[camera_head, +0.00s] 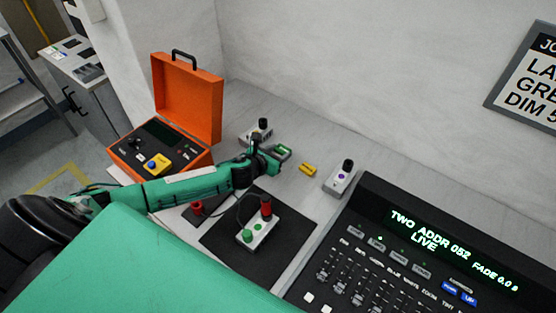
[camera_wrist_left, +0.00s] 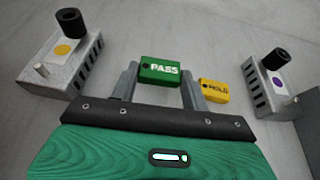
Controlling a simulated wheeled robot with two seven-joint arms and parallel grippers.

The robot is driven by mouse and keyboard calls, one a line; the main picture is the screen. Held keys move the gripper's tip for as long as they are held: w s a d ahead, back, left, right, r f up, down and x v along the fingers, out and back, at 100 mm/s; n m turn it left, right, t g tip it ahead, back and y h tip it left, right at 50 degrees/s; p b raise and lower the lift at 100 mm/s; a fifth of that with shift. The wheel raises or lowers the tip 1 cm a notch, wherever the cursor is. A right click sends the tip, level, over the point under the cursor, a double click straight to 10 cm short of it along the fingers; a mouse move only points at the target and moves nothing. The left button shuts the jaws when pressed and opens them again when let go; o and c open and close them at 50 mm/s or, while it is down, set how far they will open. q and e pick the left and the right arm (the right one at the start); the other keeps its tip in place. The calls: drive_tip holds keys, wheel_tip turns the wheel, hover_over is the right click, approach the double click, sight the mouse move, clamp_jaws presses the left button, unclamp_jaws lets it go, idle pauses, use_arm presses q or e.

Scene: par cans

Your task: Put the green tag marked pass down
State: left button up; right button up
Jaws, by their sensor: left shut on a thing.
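The green tag marked PASS (camera_wrist_left: 160,71) is between the fingers of my left gripper (camera_wrist_left: 163,85) in the left wrist view. In the head view the green tag (camera_head: 283,151) shows at the tip of my left gripper (camera_head: 275,157), over the grey bench top. The gripper is shut on the tag. I cannot tell whether the tag touches the bench. The yellow tag marked HOLD (camera_wrist_left: 214,90) lies just right of it; it also shows in the head view (camera_head: 308,169). My right gripper is not in view.
A grey unit with a yellow dot (camera_wrist_left: 75,60) stands left of the tags, one with a purple dot (camera_wrist_left: 272,85) right. An orange open case (camera_head: 187,100), a black mat (camera_head: 218,238) with a green-dotted unit (camera_head: 258,237), and a lighting console (camera_head: 400,235) surround them.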

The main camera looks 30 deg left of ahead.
use_arm(q)
drive_tip(key=shift+f, duration=1.85)
drive_tip(key=shift+f, duration=0.1)
drive_tip(key=o, duration=0.9)
drive_tip(key=shift+o, duration=0.2)
